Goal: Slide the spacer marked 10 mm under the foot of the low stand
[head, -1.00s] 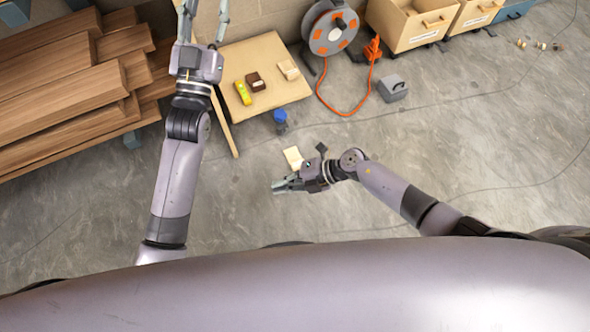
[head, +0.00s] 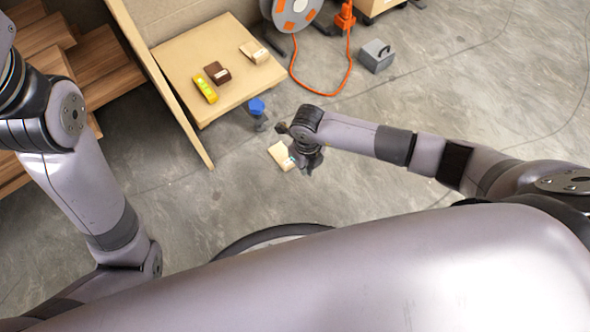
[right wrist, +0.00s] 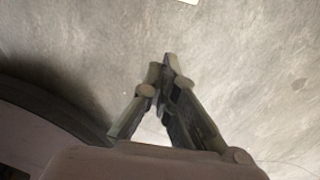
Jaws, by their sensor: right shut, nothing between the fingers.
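A low wooden platform (head: 182,48), which looks like the low stand, is at the upper left of the head view. On it lie a dark brown block (head: 217,72) and a pale block (head: 254,51), both with small light labels. Another pale block (head: 279,154) lies on the floor in front of it; a pale edge shows at the top of the right wrist view (right wrist: 189,1). I cannot read any marking. My right gripper (head: 308,168) is just right of the floor block, shut and empty; its fingertips meet in the wrist view (right wrist: 170,62). My left gripper is out of view.
A yellow level (head: 205,88) lies on the platform. A blue-topped object (head: 257,107) stands by its front right corner. A board (head: 160,85) leans along its left side. A cable reel (head: 294,12) and grey box (head: 377,55) are behind.

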